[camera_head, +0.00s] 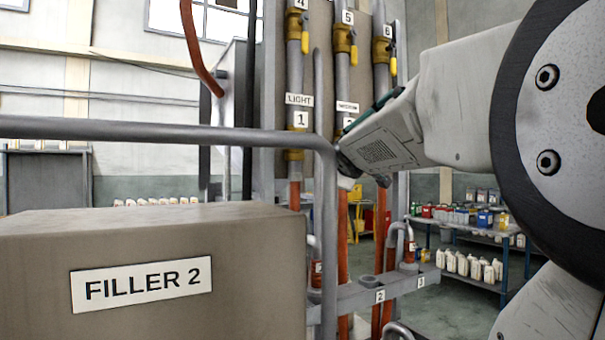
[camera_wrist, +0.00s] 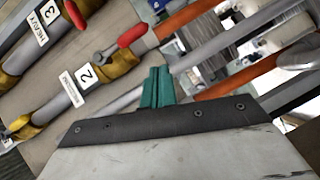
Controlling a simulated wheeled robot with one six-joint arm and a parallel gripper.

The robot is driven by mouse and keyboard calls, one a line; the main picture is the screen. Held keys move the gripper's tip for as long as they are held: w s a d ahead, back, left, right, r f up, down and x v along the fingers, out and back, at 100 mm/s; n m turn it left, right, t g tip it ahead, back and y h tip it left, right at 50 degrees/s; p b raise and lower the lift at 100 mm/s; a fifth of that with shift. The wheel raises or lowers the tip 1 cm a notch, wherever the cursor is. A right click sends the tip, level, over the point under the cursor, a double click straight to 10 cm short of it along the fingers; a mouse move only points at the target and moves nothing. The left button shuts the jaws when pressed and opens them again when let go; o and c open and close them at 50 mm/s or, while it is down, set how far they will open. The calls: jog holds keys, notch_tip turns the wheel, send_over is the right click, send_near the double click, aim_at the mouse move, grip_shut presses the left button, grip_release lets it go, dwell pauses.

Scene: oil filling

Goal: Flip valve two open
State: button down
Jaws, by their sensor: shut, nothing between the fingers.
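Valve two shows in the wrist view as a brass body (camera_wrist: 119,68) on a grey pipe, beside the label 2 (camera_wrist: 87,76). Its red handle (camera_wrist: 132,36) lies roughly along the pipe. My gripper (camera_wrist: 157,72), with teal fingers, is shut and empty. It appears below and right of the handle in that view, and I see no contact. In the head view my wrist covers valve two and the fingertips cannot be made out.
Valve three's red handle (camera_wrist: 74,14) is beside valve two. In the head view, yellow-handled valves (camera_head: 343,40) sit higher on the pipes. A grey rail (camera_head: 180,130) and the FILLER 2 box (camera_head: 240,250) stand in front. A bottle shelf (camera_head: 480,275) is behind, right.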

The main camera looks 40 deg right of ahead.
jog(key=v, duration=0.3)
jog(key=f+v, duration=0.1)
jog(key=v, duration=0.1)
jog(key=shift+s+a, duration=0.1)
jog(key=shift+a, duration=0.1)
jog(key=shift+a, duration=0.1)
